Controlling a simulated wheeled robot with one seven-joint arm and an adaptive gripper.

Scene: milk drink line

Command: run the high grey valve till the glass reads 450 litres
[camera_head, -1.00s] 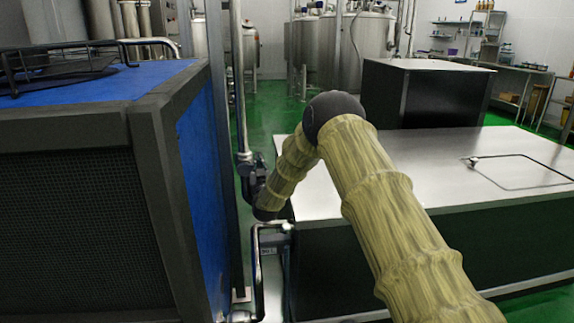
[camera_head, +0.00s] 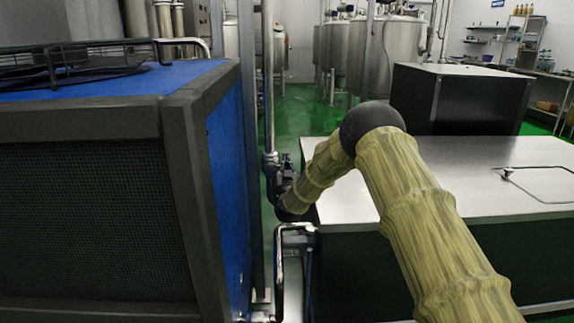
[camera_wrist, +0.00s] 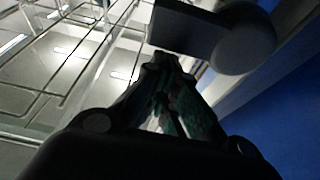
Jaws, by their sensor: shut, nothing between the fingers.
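My gripper (camera_head: 280,172) is a small dark shape at the end of my arm, close beside a vertical steel pipe (camera_head: 268,90) in the head view. In the wrist view the fingers of my gripper (camera_wrist: 162,62) are shut with nothing between them. A dark grey flat bar with a round hub (camera_wrist: 243,42), which looks like the grey valve's handle, lies just beyond the fingertips. I cannot tell whether the fingertips touch it. In the head view I cannot make out the valve apart from my gripper. No glass with a readable level can be made out.
A large blue cabinet (camera_head: 225,175) with a dark frame stands close on the left. A bent steel pipe (camera_head: 280,262) rises below my gripper. A steel-topped dark box (camera_head: 450,165) lies under and right of my arm. Green floor (camera_head: 300,120) is clear between, with tanks (camera_head: 388,50) behind.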

